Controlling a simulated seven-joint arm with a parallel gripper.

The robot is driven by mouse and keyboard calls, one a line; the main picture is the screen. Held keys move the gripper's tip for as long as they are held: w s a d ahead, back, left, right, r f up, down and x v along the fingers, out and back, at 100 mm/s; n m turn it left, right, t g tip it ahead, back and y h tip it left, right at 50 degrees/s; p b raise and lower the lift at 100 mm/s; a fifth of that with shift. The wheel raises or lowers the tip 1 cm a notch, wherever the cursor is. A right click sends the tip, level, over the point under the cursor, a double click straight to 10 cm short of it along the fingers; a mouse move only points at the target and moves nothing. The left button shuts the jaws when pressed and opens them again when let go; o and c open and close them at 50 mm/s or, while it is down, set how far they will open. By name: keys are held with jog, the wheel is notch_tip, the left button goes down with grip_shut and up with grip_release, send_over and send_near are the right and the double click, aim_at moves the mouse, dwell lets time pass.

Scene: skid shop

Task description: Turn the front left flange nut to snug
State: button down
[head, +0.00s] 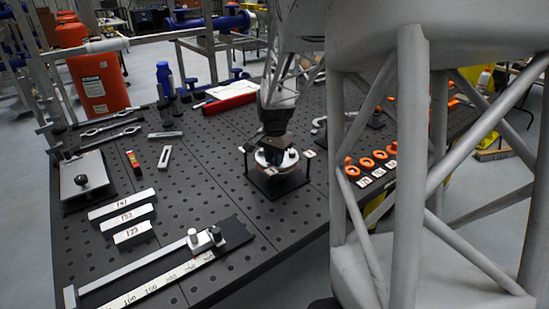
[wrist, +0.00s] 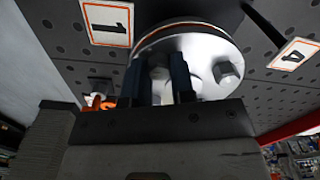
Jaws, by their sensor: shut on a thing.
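The round metal flange (head: 262,159) sits on a black stand (head: 277,185) on the perforated table in the head view. It also shows in the wrist view (wrist: 207,52), with an orange-edged rim. My gripper (head: 275,145) points down over the flange. In the wrist view my gripper (wrist: 159,80) has its two dark fingers closed around a flange nut, which is mostly hidden between them. I cannot tell how tight the nut is. Another hex nut (wrist: 227,73) is clear of the fingers to the right. A tag marked 1 (wrist: 107,22) and a tag that looks like 4 (wrist: 295,53) stand beside the flange.
Marked white blocks (head: 128,218) and a long ruler-like bar (head: 150,283) lie at the left front. Orange rings (head: 365,162) with tags lie to the right. Bare table surrounds the stand's left side.

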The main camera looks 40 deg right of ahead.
jog(key=shift+r+m, duration=0.1)
jog(key=shift+m, duration=0.3)
jog(key=c, duration=1)
grip_release()
jog(key=shift+o, duration=0.2)
jog(key=shift+r, duration=3.85)
